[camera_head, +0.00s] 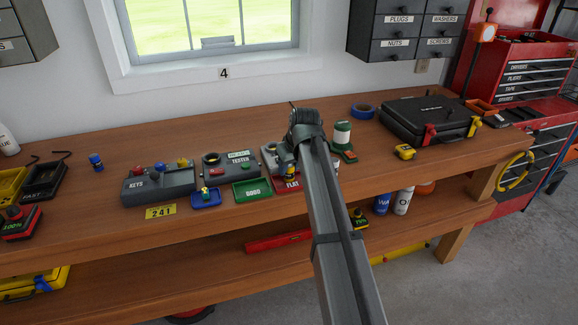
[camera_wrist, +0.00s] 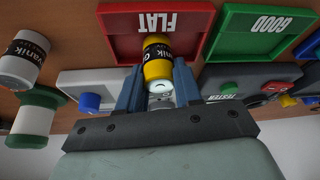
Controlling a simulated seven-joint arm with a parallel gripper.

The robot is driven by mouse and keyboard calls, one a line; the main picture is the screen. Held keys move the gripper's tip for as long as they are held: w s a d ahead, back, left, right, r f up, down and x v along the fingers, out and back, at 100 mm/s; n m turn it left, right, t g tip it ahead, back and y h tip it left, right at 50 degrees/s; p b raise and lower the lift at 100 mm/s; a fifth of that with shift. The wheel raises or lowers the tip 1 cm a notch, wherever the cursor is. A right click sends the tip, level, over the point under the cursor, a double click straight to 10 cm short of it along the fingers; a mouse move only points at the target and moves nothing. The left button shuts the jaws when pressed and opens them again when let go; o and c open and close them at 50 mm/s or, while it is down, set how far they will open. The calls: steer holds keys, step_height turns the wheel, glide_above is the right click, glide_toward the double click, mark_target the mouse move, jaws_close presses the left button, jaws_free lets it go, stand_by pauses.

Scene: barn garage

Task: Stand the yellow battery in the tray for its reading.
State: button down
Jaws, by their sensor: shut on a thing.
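The yellow battery (camera_wrist: 157,62), with a black label, is held between the two blue fingers of my gripper (camera_wrist: 158,88) in the wrist view. In the head view my gripper (camera_head: 291,160) is at the red FLAT tray (camera_head: 289,184), and the battery shows only in part. In the wrist view the battery overlaps the near edge of the red tray (camera_wrist: 120,35); I cannot tell whether it touches the tray. The green GOOD tray (camera_head: 252,191) lies beside it, and also shows in the wrist view (camera_wrist: 235,35). The grey tester (camera_head: 228,166) stands behind; its reading is not legible.
A small blue tray (camera_head: 205,199) with a yellow item lies left of the green tray. The KEYS box (camera_head: 158,185) stands farther left. A green and white cylinder (camera_head: 342,134) stands right of my gripper. A white, black-labelled cylinder (camera_wrist: 22,62) is near the red tray.

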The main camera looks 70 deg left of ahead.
steer(key=c, duration=0.8)
jaws_free()
steer(key=shift+f, duration=0.1)
steer(key=shift+o, duration=0.2)
